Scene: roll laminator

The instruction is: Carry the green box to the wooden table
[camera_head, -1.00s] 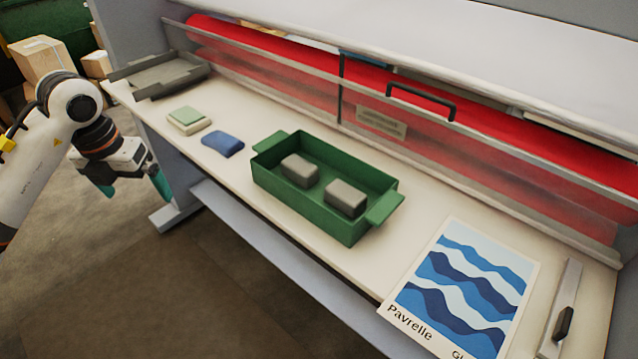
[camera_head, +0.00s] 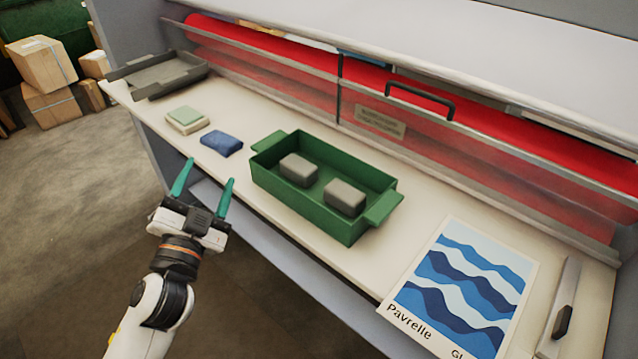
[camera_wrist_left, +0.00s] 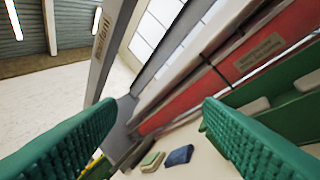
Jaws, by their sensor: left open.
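The green box (camera_head: 310,216) is an open tray with a tab handle at each end, sitting on the laminator's pale shelf. Two grey blocks (camera_head: 299,170) lie inside it. Part of the box also shows at the right of the left wrist view (camera_wrist_left: 292,118). My left gripper (camera_head: 205,180) is open and empty, in front of the shelf edge, to the left of the box and apart from it. Its teal fingers stand spread in the left wrist view (camera_wrist_left: 155,140). My right gripper is not in view. No wooden table can be made out.
A blue cloth (camera_head: 222,143) and a pale green and cream pad (camera_head: 187,119) lie left of the box. A grey tray (camera_head: 158,76) is at the shelf's far left. A printed poster (camera_head: 466,290) and a black-handled bar are at the right. Cardboard boxes (camera_head: 42,63) stand on the floor.

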